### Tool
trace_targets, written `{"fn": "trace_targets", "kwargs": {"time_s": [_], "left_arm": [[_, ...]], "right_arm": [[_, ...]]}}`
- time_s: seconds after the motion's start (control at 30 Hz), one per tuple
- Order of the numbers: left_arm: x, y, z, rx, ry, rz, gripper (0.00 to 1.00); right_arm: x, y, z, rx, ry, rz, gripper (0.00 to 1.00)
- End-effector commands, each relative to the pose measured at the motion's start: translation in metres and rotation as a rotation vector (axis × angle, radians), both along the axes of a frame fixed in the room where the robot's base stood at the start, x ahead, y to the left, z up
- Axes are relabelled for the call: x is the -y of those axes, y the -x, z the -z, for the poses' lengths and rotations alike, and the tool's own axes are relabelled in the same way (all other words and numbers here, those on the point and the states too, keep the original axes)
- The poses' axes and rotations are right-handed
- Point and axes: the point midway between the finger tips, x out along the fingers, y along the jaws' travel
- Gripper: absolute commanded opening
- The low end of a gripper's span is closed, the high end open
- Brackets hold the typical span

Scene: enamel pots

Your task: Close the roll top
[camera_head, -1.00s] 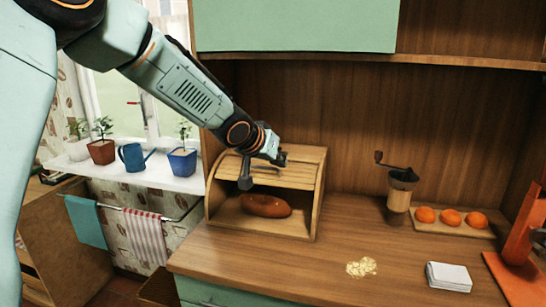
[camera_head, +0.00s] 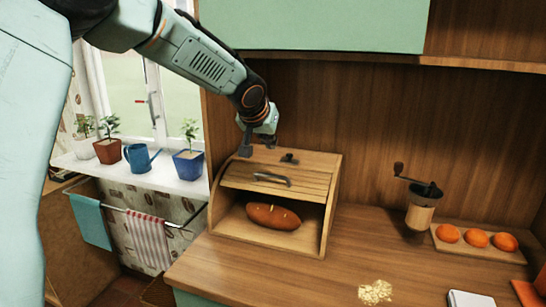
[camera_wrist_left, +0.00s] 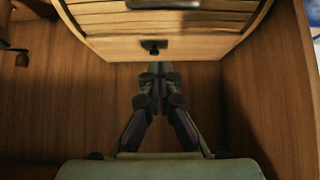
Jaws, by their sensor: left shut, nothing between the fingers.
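The wooden bread box (camera_head: 328,215) stands on the counter. Its slatted roll top (camera_head: 290,189) is partly down, with a grey handle (camera_head: 271,179) on its front; the lower front is open. A brown loaf (camera_head: 273,216) lies inside. A small dark knob (camera_head: 289,158) is on the box's flat top and also shows in the left wrist view (camera_wrist_left: 153,47). My left gripper (camera_head: 245,150) is above the back of the box, apart from the handle. In the left wrist view its fingers (camera_wrist_left: 155,75) are together and empty. My right gripper is out of view.
A coffee grinder (camera_head: 420,208) and a board with oranges (camera_head: 476,239) stand to the right. Crumbs or flakes (camera_head: 375,292) lie at the front of the counter. A green cabinet (camera_head: 320,25) hangs above.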

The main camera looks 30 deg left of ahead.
Motion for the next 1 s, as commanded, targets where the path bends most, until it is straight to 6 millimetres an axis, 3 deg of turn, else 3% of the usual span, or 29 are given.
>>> {"fn": "trace_targets", "kwargs": {"time_s": [0.73,1.0], "left_arm": [[-0.014,-0.066,0.068,-0.002,-0.001,0.003,0.0],[-0.01,-0.051,0.079,-0.001,0.001,0.004,0.0]], "right_arm": [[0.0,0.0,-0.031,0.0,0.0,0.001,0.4],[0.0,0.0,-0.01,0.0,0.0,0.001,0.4]]}}
